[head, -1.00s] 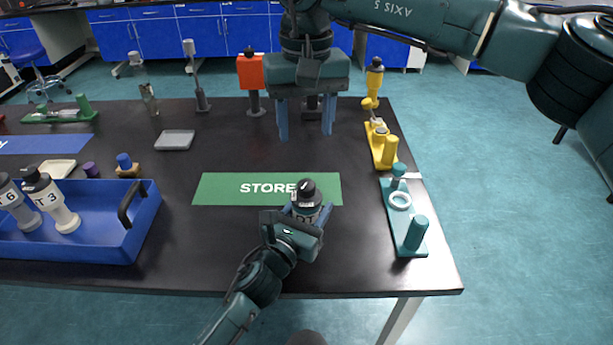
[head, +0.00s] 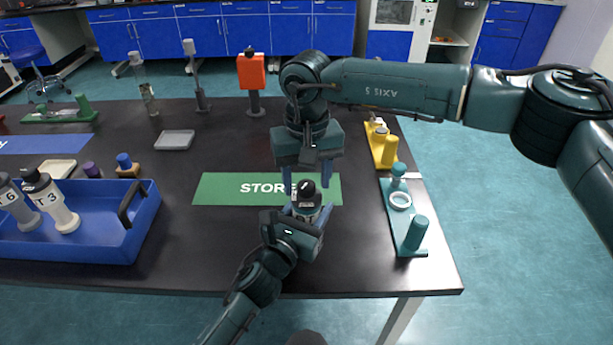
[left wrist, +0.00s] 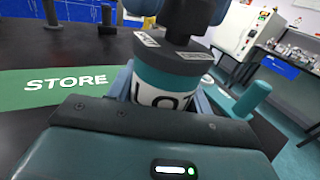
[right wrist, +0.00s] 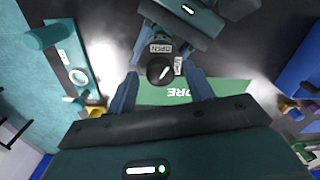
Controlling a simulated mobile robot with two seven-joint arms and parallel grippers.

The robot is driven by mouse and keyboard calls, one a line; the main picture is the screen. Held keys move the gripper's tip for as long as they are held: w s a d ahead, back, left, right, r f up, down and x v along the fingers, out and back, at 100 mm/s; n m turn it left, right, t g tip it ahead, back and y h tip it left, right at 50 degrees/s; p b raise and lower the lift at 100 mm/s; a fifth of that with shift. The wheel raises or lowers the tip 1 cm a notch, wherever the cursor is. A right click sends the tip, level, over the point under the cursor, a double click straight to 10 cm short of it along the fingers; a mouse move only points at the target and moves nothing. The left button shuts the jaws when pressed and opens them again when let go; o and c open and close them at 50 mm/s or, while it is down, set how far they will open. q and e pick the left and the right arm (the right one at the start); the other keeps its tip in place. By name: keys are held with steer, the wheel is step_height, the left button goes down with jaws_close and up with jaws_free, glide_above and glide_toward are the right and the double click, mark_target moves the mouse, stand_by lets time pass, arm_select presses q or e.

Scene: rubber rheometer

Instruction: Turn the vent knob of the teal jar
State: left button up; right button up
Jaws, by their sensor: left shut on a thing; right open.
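The teal jar (head: 306,212) stands upright at the front edge of the green STORE mat (head: 235,188). Its black vent knob (head: 308,190) is on top, with a light pointer line and small labels beside it in the right wrist view (right wrist: 160,69). My left gripper (head: 303,214) is shut on the jar's body from the front. The jar's teal and white side shows in the left wrist view (left wrist: 163,82). My right gripper (head: 307,183) is open and points down over the jar. In the right wrist view the knob appears between its fingertips, with visible space on both sides.
A blue tray (head: 105,245) with white bottles stands at left. A teal stand (head: 408,232) and a yellow stand (head: 380,148) line the table's right edge. A grey dish (head: 175,140) and an orange-red instrument (head: 251,73) are farther back.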

steer(key=shift+c, duration=0.4)
steer(key=c, duration=0.9)
steer(key=shift+m, duration=0.3)
steer(key=m, duration=1.1)
steer(key=shift+m, duration=0.3)
steer(key=o, duration=1)
